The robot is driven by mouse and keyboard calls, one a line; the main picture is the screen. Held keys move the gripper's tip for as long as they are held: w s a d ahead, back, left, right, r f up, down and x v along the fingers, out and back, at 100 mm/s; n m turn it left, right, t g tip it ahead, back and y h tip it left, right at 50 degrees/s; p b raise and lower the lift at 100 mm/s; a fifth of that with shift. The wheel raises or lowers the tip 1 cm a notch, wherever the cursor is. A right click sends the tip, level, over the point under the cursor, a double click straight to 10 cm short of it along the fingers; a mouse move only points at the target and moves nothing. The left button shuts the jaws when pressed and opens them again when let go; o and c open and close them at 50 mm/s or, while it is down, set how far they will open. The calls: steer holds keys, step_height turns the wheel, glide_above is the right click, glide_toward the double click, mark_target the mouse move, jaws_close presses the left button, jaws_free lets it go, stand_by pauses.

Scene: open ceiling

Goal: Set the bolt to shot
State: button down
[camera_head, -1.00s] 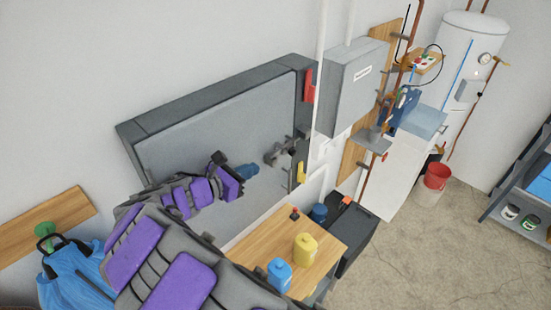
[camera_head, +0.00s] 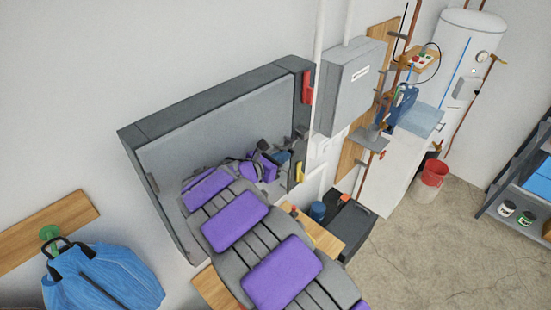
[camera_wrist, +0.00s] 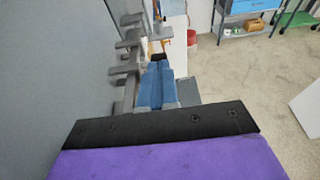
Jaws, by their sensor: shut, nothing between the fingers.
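The bolt (camera_wrist: 126,45) is a set of grey metal pieces standing out from the grey panel, at upper left in the wrist view. In the head view it lies near the panel's right edge and is mostly hidden behind my arm and gripper. My gripper (camera_head: 283,157) has blue fingers and is at that right edge. In the wrist view my gripper (camera_wrist: 157,84) is shut and empty, with its fingers just right of the grey pieces. I cannot tell whether they touch, nor whether the bolt is shot.
The grey panel (camera_head: 220,118) has a dark frame, with a red piece (camera_head: 307,87) and a yellow piece (camera_head: 299,172) on its right side. A wooden table (camera_head: 325,240) stands below, partly hidden by my arm. A grey box (camera_head: 350,88) hangs to the right.

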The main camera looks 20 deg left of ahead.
steer(key=shift+a, duration=0.1)
steer(key=shift+w+d+p, duration=0.2)
steer(key=shift+w+d, duration=0.2)
steer(key=shift+w, duration=0.4)
steer(key=shift+w+d+p, duration=0.15)
steer(key=shift+w+d, duration=0.2)
steer(key=shift+w, duration=0.4)
steer(key=shift+s+r, duration=0.1)
steer(key=shift+s, duration=0.05)
